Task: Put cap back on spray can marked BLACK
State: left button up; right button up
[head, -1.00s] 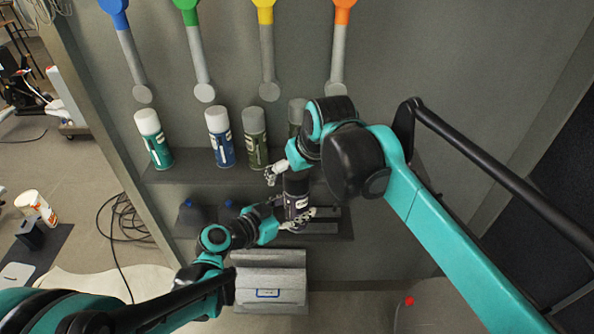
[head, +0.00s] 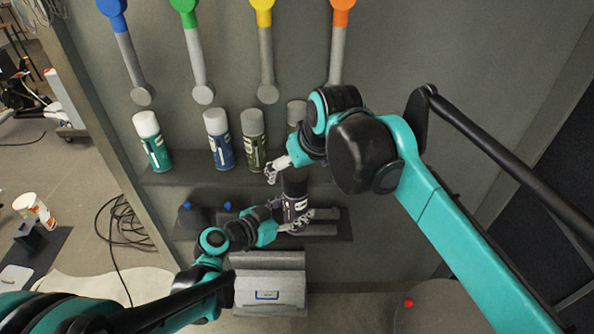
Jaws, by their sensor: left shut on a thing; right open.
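A dark spray can (head: 295,204) with a small white label stands upright in front of the lower shelf. My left gripper (head: 297,222) is shut on its lower part. The top of the can looks dark, and I cannot tell whether a cap sits on it. My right gripper (head: 272,172) is open, just above and left of the can's top, with its wrist partly over that area. No loose cap can be made out.
Capped cans stand on the upper shelf: teal (head: 153,146), blue (head: 220,142), olive (head: 254,144), and one partly hidden behind my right arm (head: 297,112). A grey box (head: 268,284) lies below the lower shelf (head: 335,229). Blue-capped bottles (head: 190,213) sit at left.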

jog(key=v, duration=0.4)
dwell(0.4)
jog(key=shift+f, duration=0.1)
